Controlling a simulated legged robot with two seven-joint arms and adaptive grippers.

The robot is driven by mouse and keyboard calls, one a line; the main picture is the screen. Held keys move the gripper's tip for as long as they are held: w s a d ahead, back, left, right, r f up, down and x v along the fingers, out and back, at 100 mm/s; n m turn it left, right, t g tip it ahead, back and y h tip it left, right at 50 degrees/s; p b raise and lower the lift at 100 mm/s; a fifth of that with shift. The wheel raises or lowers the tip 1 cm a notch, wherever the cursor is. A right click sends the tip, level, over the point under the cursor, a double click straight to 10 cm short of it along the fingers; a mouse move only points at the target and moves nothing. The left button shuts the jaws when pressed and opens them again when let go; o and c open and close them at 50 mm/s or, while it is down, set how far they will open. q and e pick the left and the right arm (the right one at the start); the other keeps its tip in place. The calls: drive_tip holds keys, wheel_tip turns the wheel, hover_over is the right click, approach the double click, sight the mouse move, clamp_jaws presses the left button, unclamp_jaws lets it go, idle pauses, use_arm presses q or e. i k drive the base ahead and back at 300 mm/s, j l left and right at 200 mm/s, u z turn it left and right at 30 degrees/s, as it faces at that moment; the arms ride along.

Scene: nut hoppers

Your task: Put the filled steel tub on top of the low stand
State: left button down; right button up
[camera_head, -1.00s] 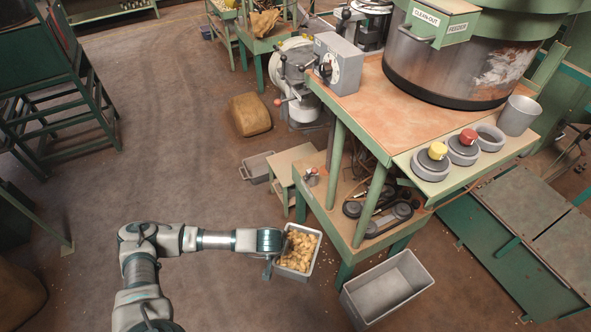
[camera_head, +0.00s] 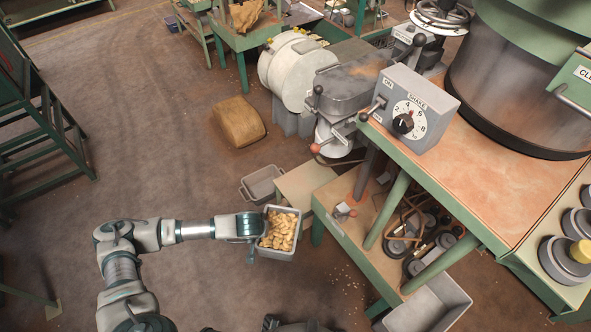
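The steel tub (camera_head: 279,255), filled with pale nuts (camera_head: 279,230), hangs level at the end of my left arm in the head view. My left gripper (camera_head: 257,230) is shut on the tub's left side; its fingertips are partly hidden by the rim. The low stand (camera_head: 303,184), with a bare beige top, is just beyond the tub and slightly to its right. The tub's far edge comes close to the stand's near edge in the picture; I cannot tell the height gap.
An empty grey bin (camera_head: 262,184) sits on the floor left of the stand. The green workbench (camera_head: 440,180) with a control box (camera_head: 409,108) stands to the right. Another grey bin (camera_head: 428,306) is at the lower right. A sack (camera_head: 238,122) lies farther back. Floor at left is clear.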

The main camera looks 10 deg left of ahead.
sight(312, 183)
drive_tip(key=i+j, duration=0.2)
drive_tip(key=j, duration=0.2)
drive_tip(key=i+j, duration=0.45)
drive_tip(key=j, duration=0.3)
drive_tip(key=i+j, duration=0.45)
drive_tip(key=j, duration=0.3)
